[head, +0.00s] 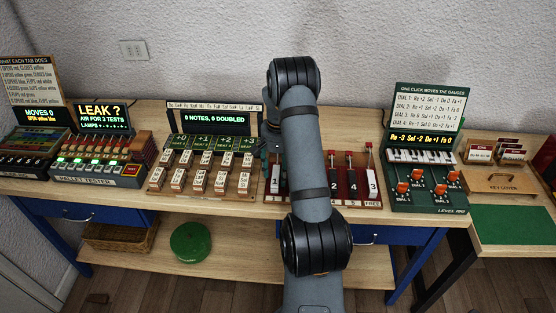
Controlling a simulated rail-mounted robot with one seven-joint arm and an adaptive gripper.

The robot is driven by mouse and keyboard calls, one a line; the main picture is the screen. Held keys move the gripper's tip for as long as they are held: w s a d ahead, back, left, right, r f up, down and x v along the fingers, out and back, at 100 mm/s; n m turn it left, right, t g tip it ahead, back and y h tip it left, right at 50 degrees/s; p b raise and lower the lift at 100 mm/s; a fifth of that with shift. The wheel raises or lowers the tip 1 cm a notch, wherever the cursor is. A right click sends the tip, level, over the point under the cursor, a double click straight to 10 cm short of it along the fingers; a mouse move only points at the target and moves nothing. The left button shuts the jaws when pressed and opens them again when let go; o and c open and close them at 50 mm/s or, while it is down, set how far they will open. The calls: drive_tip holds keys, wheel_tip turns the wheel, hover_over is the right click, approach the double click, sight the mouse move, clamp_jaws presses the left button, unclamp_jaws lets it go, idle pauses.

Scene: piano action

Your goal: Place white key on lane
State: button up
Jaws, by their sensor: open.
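Several white labelled keys (198,178) stand in two rows on a wooden rack left of my arm. A dark red box (352,198) with numbered lanes sits right of the rack. My arm hides the box's middle. My gripper (264,150) shows only as a dark part at the left side of the arm, above the box's left end. It is open, with its fingertips mostly hidden. I see nothing held in it.
A pellet tester (101,168) stands at left. A green dial panel (428,190) and a wooden key cover (502,187) stand at right. A green disc (190,242) and basket (120,237) are below.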

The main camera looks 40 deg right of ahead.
sight(278, 172)
wheel_tip(278, 172, up, 12)
drive_tip(key=shift+f, duration=0.2)
drive_tip(key=shift+d, duration=0.1)
